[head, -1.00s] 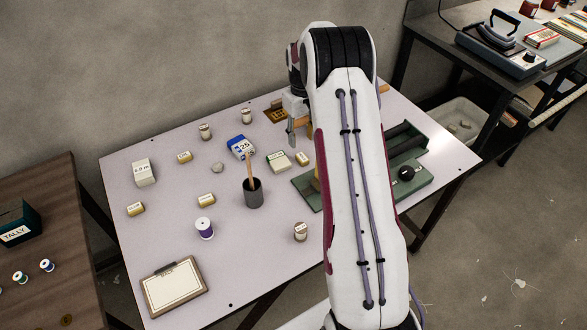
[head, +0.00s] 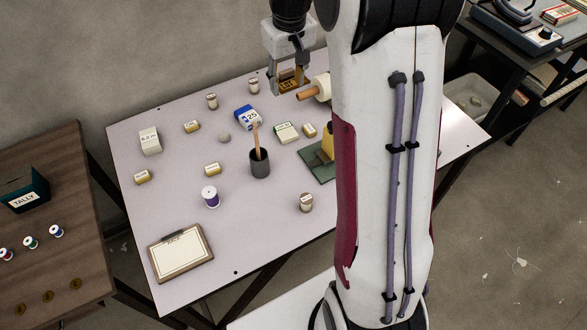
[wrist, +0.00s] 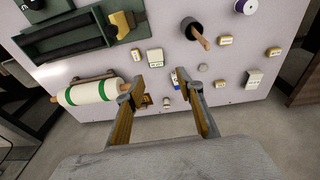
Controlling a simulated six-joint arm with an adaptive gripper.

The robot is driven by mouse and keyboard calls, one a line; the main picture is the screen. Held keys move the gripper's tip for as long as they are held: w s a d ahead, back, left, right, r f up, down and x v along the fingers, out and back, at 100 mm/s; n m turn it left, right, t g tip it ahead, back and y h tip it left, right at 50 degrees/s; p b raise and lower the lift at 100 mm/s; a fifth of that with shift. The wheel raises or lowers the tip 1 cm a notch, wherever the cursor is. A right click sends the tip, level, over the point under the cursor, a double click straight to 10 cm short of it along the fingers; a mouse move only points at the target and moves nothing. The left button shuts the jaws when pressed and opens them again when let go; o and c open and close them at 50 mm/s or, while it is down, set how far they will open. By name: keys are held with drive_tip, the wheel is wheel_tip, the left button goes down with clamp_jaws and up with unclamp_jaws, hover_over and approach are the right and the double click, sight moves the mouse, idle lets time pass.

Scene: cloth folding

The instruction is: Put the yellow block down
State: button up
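The yellow block (head: 327,142) stands on the green fixture (head: 316,168), partly hidden by my arm in the head view. In the wrist view the yellow block (wrist: 122,24) shows at the top, at the end of the green fixture (wrist: 60,42). My gripper (head: 289,88) is at the back of the table, raised above it and well apart from the block. In the wrist view the two fingers of my gripper (wrist: 160,84) are spread, with nothing held between them.
A white roll with green bands (wrist: 90,92) lies near my left finger in the wrist view. A dark cup with a stick (head: 260,163), a blue box (head: 247,118), a purple spool (head: 210,196) and a clipboard (head: 181,252) are on the table.

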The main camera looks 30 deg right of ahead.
drive_tip(key=s+a+r+t, duration=0.1)
drive_tip(key=s+a+r, duration=0.45)
drive_tip(key=s, duration=0.45)
drive_tip(key=s+a+r+t, duration=0.2)
drive_tip(key=s+a+r, duration=0.35)
drive_tip(key=s, duration=0.45)
drive_tip(key=s+a+f, duration=0.2)
drive_tip(key=s+a, duration=0.1)
drive_tip(key=s, duration=0.5)
drive_tip(key=shift+s+a+f+t, duration=0.25)
drive_tip(key=shift+s+t, duration=0.15)
drive_tip(key=shift+o, duration=0.5)
